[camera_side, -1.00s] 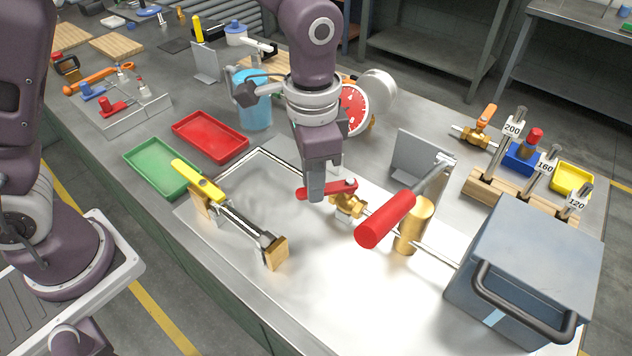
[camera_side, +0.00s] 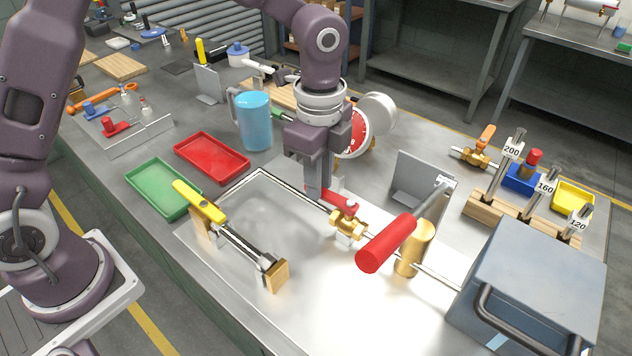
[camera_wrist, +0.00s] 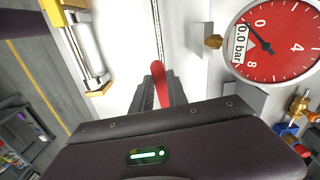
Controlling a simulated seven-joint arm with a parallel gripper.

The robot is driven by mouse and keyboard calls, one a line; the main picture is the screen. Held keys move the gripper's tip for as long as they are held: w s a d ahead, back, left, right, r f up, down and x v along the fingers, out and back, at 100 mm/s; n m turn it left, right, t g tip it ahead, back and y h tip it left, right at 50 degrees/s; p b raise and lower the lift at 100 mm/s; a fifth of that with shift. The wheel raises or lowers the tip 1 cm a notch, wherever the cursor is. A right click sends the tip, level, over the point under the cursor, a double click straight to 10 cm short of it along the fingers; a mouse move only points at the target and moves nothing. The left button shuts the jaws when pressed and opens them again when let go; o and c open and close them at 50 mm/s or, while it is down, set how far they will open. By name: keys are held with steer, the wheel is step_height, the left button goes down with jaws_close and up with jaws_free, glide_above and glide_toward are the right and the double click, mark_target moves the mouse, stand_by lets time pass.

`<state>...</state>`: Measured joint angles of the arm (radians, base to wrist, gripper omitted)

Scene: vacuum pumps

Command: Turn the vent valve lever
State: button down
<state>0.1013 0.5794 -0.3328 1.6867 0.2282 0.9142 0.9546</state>
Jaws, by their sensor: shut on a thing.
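The vent valve lever (camera_side: 338,199) is a short red handle on top of a brass valve (camera_side: 347,224) in the side view. It points back and left from its pivot. My gripper (camera_side: 318,188) points down at the lever's free end and is shut on it. In the wrist view the red lever (camera_wrist: 159,75) shows between my two fingers (camera_wrist: 160,95). The fingers and the dark gripper body hide part of the lever, and the valve body is hidden there.
A red pressure gauge (camera_wrist: 280,42) reading 0.0 bar stands close behind my gripper. A large red handle (camera_side: 387,243) and a grey plate (camera_side: 420,175) are to the right. A yellow-handled clamp (camera_side: 235,235) lies to the left. Green (camera_side: 140,180) and red trays sit farther left.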

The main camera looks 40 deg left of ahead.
steer(key=shift+w+m, duration=0.3)
steer(key=shift+m, duration=0.2)
steer(key=shift+w, duration=0.1)
steer(key=c, duration=1.3)
jaws_free()
step_height(320, 180, up, 7)
steer(key=shift+r, duration=0.1)
